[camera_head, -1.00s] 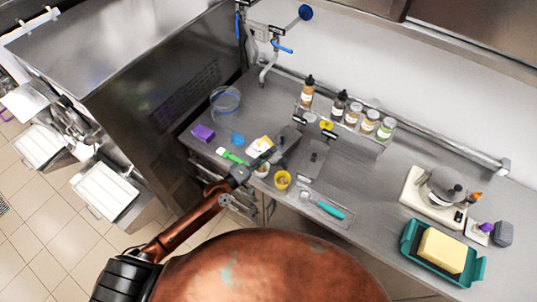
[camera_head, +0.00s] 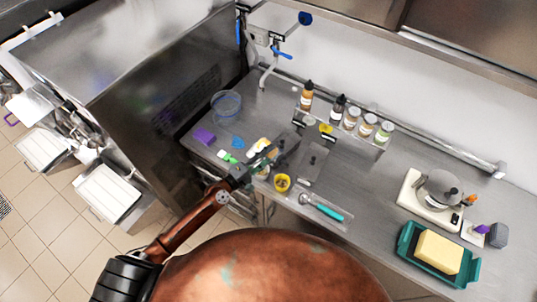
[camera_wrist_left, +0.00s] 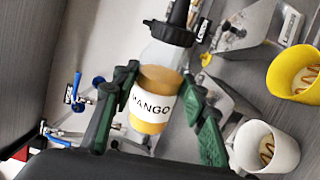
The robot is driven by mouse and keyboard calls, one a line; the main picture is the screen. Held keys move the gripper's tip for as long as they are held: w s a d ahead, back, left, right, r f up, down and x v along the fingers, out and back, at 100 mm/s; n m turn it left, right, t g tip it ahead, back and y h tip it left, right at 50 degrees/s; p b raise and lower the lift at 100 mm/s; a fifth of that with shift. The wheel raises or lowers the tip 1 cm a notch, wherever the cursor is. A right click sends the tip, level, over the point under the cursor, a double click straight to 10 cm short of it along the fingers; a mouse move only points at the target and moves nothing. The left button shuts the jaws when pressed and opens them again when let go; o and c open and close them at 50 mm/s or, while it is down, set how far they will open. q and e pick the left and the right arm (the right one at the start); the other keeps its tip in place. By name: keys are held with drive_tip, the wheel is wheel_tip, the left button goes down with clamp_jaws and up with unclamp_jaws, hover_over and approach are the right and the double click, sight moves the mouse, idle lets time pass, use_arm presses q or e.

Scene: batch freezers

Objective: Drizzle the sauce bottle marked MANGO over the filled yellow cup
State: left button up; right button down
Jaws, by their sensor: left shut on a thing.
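My left gripper (camera_head: 266,158) is over the front edge of the counter; in the left wrist view its green-padded fingers (camera_wrist_left: 160,105) are shut around the MANGO bottle (camera_wrist_left: 152,115). The bottle is clear with orange sauce, a white label and a black nozzle cap. Its tilt in the room is hard to tell. The wrist view shows this cup (camera_wrist_left: 281,80) at the right, apart from the bottle, with pale filling and brown streaks inside. My right gripper is not in view.
A white cup (camera_wrist_left: 276,158) with streaked filling stands close by the yellow one. Behind is a rack with a sauce bottle (camera_head: 307,97) and several jars. A tray with a teal-handled scoop (camera_head: 328,211) lies to the right, near a green tub (camera_head: 405,240) with a sponge.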

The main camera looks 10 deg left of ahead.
use_arm(q)
drive_tip(key=shift+r+n+p, duration=1.35)
drive_tip(key=shift+n+p, duration=0.05)
drive_tip(key=shift+n, duration=0.5)
drive_tip(key=shift+r+n+p, duration=0.5)
drive_tip(key=shift+n+p, duration=0.2)
drive_tip(key=shift+n, duration=0.15)
drive_tip(key=shift+r+n+p, duration=0.5)
drive_tip(key=shift+n+p, duration=0.15)
drive_tip(key=shift+n, duration=0.2)
drive_tip(key=shift+r+n, duration=0.25)
drive_tip(key=shift+n, duration=0.35)
drive_tip(key=n, duration=0.3)
drive_tip(key=shift+r, duration=0.4)
drive_tip(key=n, duration=0.2)
drive_tip(key=r+n, duration=0.1)
drive_tip(key=n, duration=0.2)
drive_tip(key=shift+r, duration=0.1)
